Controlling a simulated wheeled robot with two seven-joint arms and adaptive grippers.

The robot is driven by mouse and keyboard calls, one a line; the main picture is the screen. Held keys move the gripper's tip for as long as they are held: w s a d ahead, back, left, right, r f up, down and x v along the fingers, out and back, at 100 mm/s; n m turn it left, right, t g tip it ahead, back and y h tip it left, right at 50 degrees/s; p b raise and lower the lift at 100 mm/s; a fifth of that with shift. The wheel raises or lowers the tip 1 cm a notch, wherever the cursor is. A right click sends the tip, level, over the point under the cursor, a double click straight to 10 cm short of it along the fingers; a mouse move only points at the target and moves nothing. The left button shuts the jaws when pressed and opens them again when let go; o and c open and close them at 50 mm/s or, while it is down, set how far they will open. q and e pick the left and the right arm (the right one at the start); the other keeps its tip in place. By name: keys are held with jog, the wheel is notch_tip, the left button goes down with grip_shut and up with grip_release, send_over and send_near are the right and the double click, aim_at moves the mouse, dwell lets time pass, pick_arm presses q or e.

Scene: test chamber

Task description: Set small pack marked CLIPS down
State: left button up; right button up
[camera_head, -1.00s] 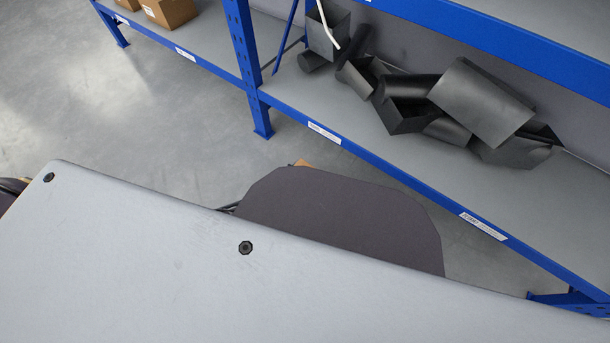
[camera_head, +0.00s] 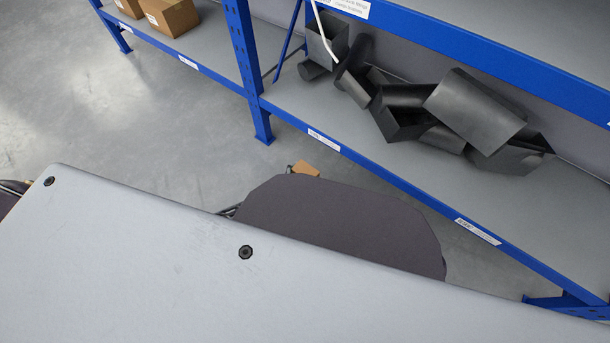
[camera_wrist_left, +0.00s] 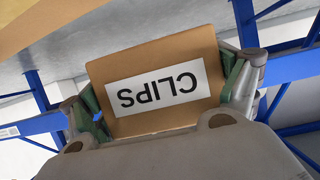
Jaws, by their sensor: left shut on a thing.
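The small pack marked CLIPS (camera_wrist_left: 150,62) is a brown box with a white label, which reads upside down in the left wrist view. My left gripper (camera_wrist_left: 165,100) is shut on it, with green-lined fingers at its two sides. In the head view only a small brown corner of the pack (camera_head: 306,169) shows past my dark grey arm part. Most of the left gripper is hidden there. I cannot see what lies directly below the pack. My right gripper is not in view.
A blue-framed shelf unit has a grey lower deck (camera_head: 330,120). Several dark bins (camera_head: 475,110) lie piled at its back; the deck's front strip is clear. Brown cartons (camera_head: 170,15) stand on the deck further left. A blue upright (camera_head: 240,50) divides the bays.

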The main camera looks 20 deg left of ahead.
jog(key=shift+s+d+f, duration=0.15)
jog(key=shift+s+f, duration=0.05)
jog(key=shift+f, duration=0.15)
